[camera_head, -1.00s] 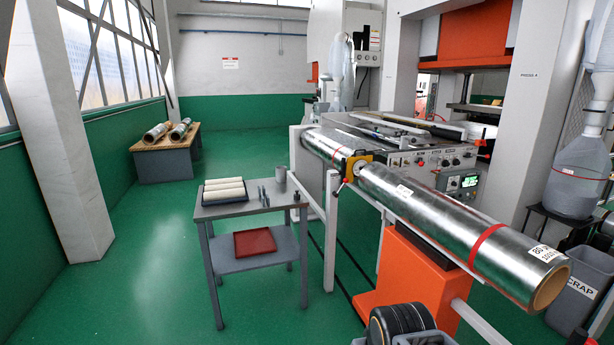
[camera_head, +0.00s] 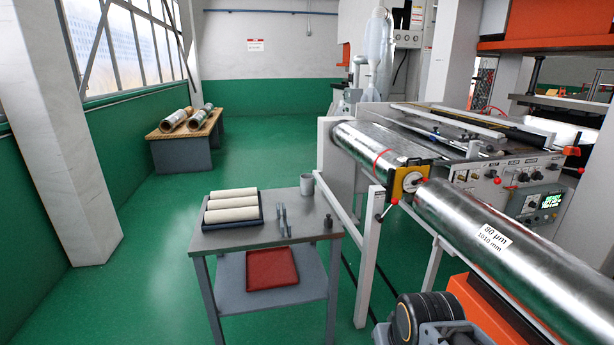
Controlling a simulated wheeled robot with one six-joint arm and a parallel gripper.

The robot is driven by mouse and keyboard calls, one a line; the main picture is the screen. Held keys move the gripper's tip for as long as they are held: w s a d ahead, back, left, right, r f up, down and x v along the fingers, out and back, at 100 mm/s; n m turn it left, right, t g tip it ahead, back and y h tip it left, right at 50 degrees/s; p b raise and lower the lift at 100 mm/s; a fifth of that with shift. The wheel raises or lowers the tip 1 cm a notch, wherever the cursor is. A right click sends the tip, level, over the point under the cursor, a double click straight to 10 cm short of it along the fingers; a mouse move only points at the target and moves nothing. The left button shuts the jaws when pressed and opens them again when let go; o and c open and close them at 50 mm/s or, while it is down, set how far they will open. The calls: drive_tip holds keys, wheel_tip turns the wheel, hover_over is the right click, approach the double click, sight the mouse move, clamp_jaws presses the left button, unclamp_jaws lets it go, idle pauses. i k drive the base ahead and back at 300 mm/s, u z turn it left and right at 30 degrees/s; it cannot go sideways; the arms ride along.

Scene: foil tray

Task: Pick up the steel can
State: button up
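A small grey can (camera_head: 307,184), which looks like the steel can, stands upright at the back right corner of the grey table (camera_head: 240,240). It is left of the white post and apart from the other things on the table. Part of my own arm (camera_head: 425,318) shows at the bottom edge, right of the table. My gripper's fingers are not visible, so I cannot see whether they are open or shut.
A dark tray (camera_head: 262,221) with three cream rolls lies on the table. Grey tools (camera_head: 283,222) and a small dark object (camera_head: 328,221) stand beside it. A red tray (camera_head: 272,270) lies below. A large foil roll (camera_head: 500,250) and white post (camera_head: 369,255) bound the right.

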sight(307, 180)
drive_tip(key=i, duration=1.95)
drive_tip(key=u, duration=1.25)
